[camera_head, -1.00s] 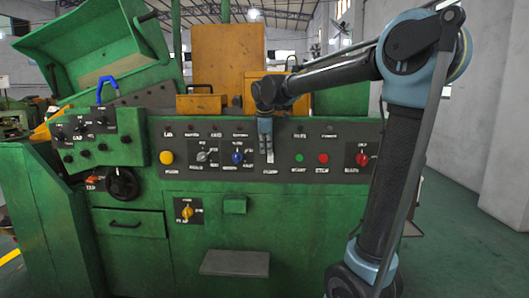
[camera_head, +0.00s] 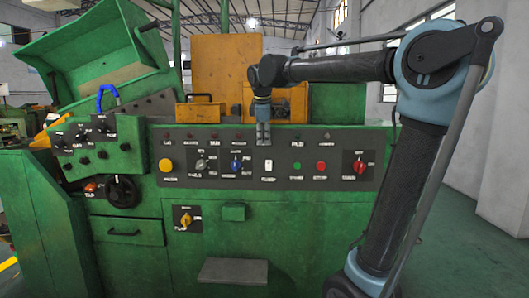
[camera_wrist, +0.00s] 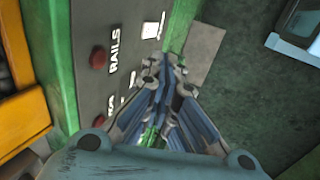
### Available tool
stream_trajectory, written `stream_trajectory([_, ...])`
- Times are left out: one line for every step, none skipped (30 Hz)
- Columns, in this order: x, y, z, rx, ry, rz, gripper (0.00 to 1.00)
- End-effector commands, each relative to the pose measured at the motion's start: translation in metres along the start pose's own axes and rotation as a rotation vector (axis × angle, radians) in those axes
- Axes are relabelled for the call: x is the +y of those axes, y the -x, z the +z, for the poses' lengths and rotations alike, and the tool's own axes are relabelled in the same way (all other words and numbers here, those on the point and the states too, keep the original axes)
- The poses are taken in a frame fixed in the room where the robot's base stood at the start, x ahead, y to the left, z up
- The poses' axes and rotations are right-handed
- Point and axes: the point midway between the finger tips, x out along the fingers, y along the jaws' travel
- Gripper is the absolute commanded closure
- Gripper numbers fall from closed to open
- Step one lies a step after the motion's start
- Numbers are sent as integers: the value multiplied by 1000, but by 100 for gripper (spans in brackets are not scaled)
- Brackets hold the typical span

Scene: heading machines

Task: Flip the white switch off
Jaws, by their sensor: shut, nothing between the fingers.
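The white switch (camera_head: 268,166) is a small upright rocker on the dark control panel (camera_head: 330,170), between the blue knob and the green button. Whether it is on or off is too small to tell. My gripper (camera_head: 263,143) points down, shut and empty, just above the switch in the picture and apart from it. In the wrist view my gripper (camera_wrist: 172,64) has its fingertips together beside the panel face. A pale patch near the top of that view cannot be surely told as the switch.
A blue knob (camera_head: 236,164) is left of the switch. Green (camera_head: 297,167) and red (camera_head: 321,167) buttons and a red knob (camera_head: 360,166) are to its right. A grey step (camera_head: 233,271) juts out below. The floor at right is clear.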

Motion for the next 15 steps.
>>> stream_trajectory([1, 6, 0, 0, 1, 0, 100])
stream_trajectory([2, 9, 0, 0, 1, 0, 100])
stream_trajectory([3, 13, 0, 0, 1, 0, 100])
stream_trajectory([3, 15, 0, 0, 0, 0, 100])
stream_trajectory([4, 17, 0, 0, 0, 0, 100])
stream_trajectory([4, 19, 0, 0, 0, 0, 100])
stream_trajectory([4, 20, 0, 0, 0, 0, 100])
stream_trajectory([4, 21, 0, 0, 0, 0, 100])
stream_trajectory([4, 22, 0, -1, 0, 0, 100])
stream_trajectory([5, 22, 0, -1, -1, 0, 100])
stream_trajectory([5, 22, 1, -1, -1, 0, 100])
stream_trajectory([5, 22, 1, -1, -2, 0, 100])
stream_trajectory([5, 22, 2, -1, -2, 0, 100])
stream_trajectory([5, 22, 2, -1, -2, 0, 100])
stream_trajectory([5, 22, 2, -1, -2, 0, 100])
